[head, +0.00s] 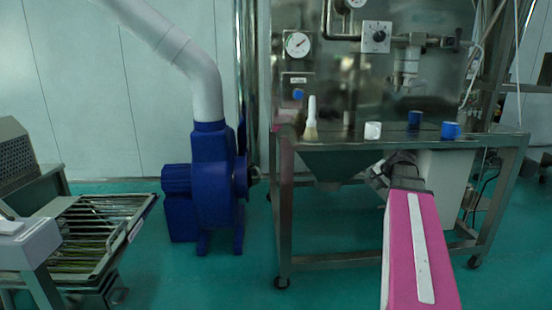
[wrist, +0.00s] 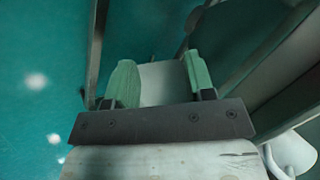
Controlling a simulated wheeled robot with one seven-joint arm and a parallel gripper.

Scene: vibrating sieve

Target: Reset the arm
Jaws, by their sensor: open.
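My gripper (wrist: 160,82) shows in the wrist view with its two green fingers apart and nothing held between them. A pale grey surface shows behind the gap, and I cannot tell what it belongs to. In the head view my pink arm link (head: 408,250) with a white stripe reaches up from the bottom right toward the metal table (head: 285,215). The gripper fingers cannot be made out clearly in that view.
On the table's top edge stand a white-handled brush (head: 311,120), a white cup (head: 372,130), a dark blue cup (head: 414,120) and a blue cup (head: 450,130). A blue blower (head: 212,180) stands left of the table. A slatted machine (head: 95,230) is far left. Green floor lies between.

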